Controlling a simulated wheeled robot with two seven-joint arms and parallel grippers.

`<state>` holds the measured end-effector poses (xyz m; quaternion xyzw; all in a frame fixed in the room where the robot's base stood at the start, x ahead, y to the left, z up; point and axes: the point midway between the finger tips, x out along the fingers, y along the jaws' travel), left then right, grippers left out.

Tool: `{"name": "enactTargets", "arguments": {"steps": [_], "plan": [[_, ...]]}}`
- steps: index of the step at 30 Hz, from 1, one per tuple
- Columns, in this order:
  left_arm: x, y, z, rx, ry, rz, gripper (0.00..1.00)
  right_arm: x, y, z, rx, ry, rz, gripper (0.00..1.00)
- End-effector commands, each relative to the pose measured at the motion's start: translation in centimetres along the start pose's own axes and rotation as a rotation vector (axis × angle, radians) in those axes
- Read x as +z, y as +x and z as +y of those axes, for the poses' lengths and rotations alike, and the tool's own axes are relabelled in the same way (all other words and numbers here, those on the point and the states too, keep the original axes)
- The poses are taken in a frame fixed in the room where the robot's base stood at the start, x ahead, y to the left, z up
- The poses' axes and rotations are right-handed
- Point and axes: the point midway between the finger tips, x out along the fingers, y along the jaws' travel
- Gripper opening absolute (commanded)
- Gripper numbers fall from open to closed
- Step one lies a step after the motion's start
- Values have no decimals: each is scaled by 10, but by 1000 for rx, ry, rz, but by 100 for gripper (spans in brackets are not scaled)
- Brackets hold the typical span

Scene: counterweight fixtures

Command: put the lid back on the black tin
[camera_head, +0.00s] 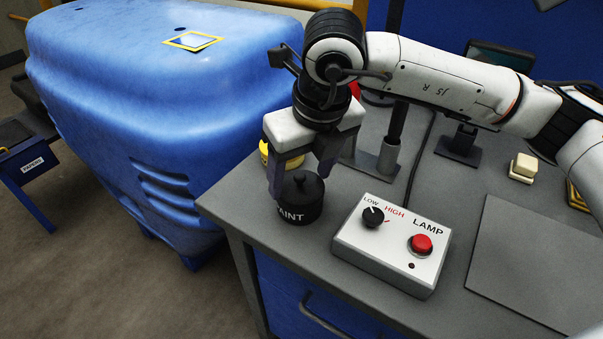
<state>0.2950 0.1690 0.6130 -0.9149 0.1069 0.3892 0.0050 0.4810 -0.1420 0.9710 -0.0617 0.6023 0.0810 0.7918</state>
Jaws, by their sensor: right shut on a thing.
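The black tin (296,213), with white lettering ending in "AINT", stands upright near the front left corner of the grey bench. Its black lid (301,187), with a small round knob, is on top of the tin's mouth. It looks level, and I see no clear gap between lid and tin, but I cannot tell if it is fully seated. My right gripper (300,184) points down from above, with one finger on each side of the lid, and is shut on it. My left gripper is not in view.
A white lamp box (392,243) with a black dial and red button stands close right of the tin. Behind are a yellow object (264,152), partly hidden, and a grey post stand (388,157). A flat grey plate (535,262) lies right. The bench edge is close to the tin.

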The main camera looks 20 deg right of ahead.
Motion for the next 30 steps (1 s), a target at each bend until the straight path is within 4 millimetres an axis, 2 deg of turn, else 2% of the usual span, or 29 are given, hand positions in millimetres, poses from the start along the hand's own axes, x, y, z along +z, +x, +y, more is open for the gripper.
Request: {"name": "enactTargets", "arguments": {"steps": [9,10,14,20,22,30], "plan": [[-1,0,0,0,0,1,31,0,0,0,0,0,-1,45],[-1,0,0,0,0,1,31,0,0,0,0,0,-1,67],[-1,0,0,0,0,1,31,0,0,0,0,0,-1,88],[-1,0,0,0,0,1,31,0,0,0,0,0,-1,88],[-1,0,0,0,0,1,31,0,0,0,0,0,-1,99],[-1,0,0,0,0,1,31,0,-1,0,0,0,-1,100]]}}
